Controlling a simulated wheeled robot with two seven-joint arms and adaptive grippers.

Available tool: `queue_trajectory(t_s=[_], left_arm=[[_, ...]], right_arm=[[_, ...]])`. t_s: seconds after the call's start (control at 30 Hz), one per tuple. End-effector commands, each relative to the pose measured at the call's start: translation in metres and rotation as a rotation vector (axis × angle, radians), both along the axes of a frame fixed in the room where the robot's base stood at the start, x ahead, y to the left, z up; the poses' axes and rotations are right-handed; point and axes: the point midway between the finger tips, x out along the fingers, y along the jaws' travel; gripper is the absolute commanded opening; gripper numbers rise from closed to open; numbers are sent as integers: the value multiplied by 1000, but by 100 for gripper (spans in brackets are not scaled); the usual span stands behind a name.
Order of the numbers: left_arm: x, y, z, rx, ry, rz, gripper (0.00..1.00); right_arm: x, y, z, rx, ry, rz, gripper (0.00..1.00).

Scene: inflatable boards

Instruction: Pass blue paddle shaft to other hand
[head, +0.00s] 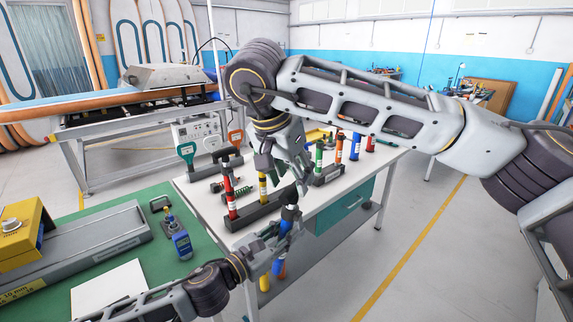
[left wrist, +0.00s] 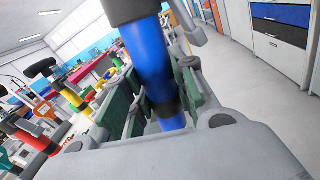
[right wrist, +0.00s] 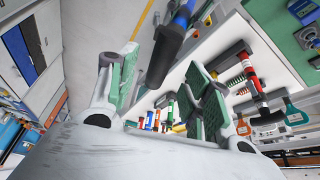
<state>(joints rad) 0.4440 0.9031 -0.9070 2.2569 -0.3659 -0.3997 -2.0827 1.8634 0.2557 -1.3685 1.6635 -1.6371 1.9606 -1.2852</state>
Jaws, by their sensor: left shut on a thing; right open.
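The blue paddle shaft (head: 286,214) stands roughly upright at the front edge of the white table, with a black grip on top. My left gripper (head: 280,232) is shut on it below that grip. In the left wrist view the blue tube (left wrist: 152,62) passes between the green-padded fingers. My right gripper (head: 281,165) points down above the table, just above and left of the black grip. It is open and empty. In the right wrist view the shaft's black grip (right wrist: 166,52) shows beyond the gap between the fingers, seemingly apart from both.
A dark rack (head: 255,214) on the white table holds red and yellow shafts. A second rack (head: 328,176) behind it holds green, red and blue ones. A green-topped bench (head: 205,275) with a blue meter (head: 181,243) is at the left. The floor at the right is clear.

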Motion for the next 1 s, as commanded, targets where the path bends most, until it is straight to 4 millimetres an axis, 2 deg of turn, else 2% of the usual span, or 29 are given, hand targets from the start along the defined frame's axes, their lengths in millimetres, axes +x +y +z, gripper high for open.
queue_trajectory(t_s=[0.2,0.4,0.87,1.0], left_arm=[[0,0,1,-1,-1,0,0],[0,0,1,-1,-1,0,0],[0,0,1,-1,-1,0,0],[0,0,1,-1,-1,0,0]], right_arm=[[8,-5,-24,0,1,1,50],[14,-8,-40,0,1,0,50],[16,-9,-45,0,0,0,50],[16,-9,-45,0,0,0,32]])
